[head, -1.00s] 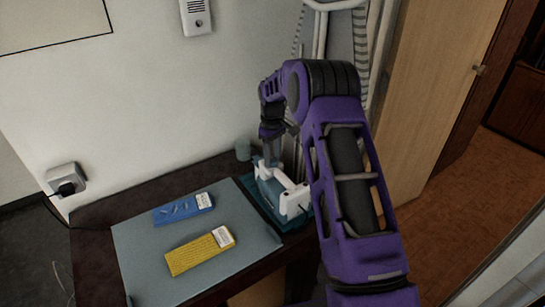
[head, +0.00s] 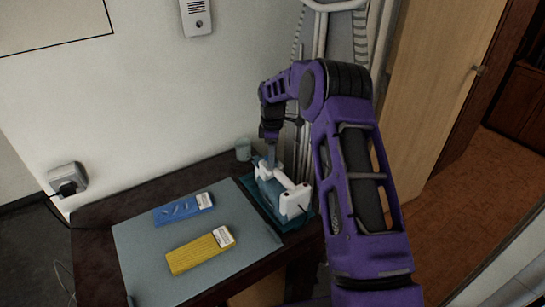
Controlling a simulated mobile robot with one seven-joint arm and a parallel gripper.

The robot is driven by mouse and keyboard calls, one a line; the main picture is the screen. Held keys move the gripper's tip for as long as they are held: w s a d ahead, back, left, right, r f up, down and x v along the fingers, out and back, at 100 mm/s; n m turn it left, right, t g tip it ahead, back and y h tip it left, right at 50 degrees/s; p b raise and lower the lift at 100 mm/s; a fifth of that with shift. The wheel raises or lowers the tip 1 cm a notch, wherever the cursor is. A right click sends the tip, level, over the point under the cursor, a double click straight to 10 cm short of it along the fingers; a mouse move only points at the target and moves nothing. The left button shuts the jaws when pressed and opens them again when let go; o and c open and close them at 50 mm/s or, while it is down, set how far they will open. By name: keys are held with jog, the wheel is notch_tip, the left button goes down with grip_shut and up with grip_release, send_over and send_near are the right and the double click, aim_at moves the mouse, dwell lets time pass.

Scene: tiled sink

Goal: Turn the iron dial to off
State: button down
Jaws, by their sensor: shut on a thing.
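The iron (head: 293,200), white and teal, rests on a teal base (head: 262,207) at the right end of the dark table. My gripper (head: 271,160) points down from above and is shut on the far, upper part of the iron, by the front end of its handle. The fingertips are small and partly merge with the iron. The iron dial is too small or covered to make out, so its setting cannot be read.
A blue packet (head: 183,209) and a yellow packet (head: 200,250) lie on a grey mat (head: 140,262). A small cup (head: 243,149) stands behind the iron near the wall. A wall socket with a plug (head: 68,180) is at left, a wooden door (head: 440,90) at right.

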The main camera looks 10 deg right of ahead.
dwell(0.5)
jog(key=shift+c, duration=2.2)
grip_release()
jog(key=shift+r, duration=0.1)
notch_tip(320, 180, up, 17)
jog(key=shift+r, duration=0.15)
